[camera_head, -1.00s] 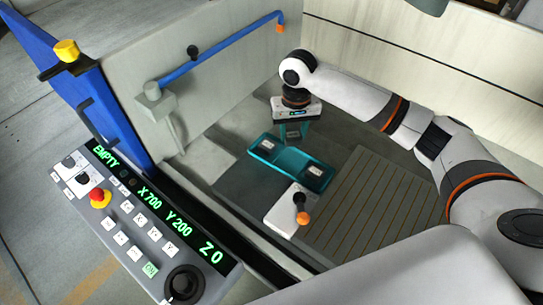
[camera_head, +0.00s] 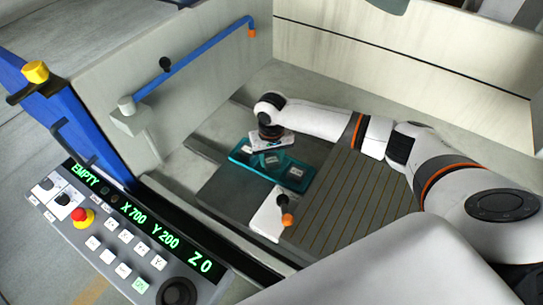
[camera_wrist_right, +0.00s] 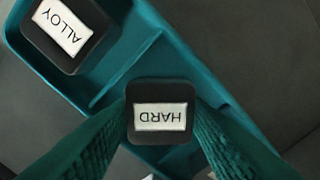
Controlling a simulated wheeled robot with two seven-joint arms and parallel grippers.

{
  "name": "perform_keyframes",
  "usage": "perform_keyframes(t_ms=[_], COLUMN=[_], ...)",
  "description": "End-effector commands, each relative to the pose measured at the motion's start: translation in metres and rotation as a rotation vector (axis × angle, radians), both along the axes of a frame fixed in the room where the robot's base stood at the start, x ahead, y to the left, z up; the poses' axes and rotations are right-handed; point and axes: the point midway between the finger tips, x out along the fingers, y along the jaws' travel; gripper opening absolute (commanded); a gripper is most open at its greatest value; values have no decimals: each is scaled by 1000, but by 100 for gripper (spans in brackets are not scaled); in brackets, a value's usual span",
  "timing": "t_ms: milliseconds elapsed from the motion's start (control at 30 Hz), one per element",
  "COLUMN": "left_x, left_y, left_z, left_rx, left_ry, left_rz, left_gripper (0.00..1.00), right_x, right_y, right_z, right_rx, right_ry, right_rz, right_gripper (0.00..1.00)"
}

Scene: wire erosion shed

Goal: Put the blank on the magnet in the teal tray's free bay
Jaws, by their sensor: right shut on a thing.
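My right gripper (camera_head: 270,159) is over the middle of the teal tray (camera_head: 292,188). In the right wrist view its teal fingers are shut on a dark square blank (camera_wrist_right: 160,136) with a white label reading HARD. The blank is at or just above the bay between two filled bays; I cannot tell whether it touches the floor. A dark block labelled ALLOY (camera_wrist_right: 66,28) sits in one end bay. Another labelled block (camera_head: 296,173) sits in the right end bay. The white block with a black and orange lever (camera_head: 267,216), seemingly the magnet, shows no blank on top.
A grooved plate (camera_head: 350,200) lies right of the tray. A control panel (camera_head: 125,225) reading EMPTY, X700, Y200, Z0 stands at the left front. A blue rail (camera_head: 195,62) runs along the left wall.

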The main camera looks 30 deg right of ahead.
Motion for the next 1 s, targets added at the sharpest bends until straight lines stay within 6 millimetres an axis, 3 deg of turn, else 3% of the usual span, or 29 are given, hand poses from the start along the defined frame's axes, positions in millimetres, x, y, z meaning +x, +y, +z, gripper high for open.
perform_keyframes(t_ms=[67, 100, 200, 567, 667, 1000], left_x=[0, 0, 0, 0, 0, 0], left_y=[1, 1, 1, 1, 1, 1], left_z=[1, 0, 0, -1, -2, -8], left_rx=[1, 1, 1, 1, 1, 1], left_ry=[0, 0, 0, 0, 0, 0], left_rz=[0, 0, 0, 0, 0, 0], left_gripper=[0, 0, 0, 0, 0, 0], right_x=[0, 0, 0, 0, 1, 1], right_y=[0, 0, 0, 0, 0, 0], right_z=[-2, -2, -2, 3, 16, 87], right_rx=[1, 0, 0, 1, 1, 1], right_ry=[0, 0, 0, -1, -3, -3], right_rz=[0, 0, 0, 0, 0, 1], right_gripper=[7, 48, 63, 63, 63, 63])
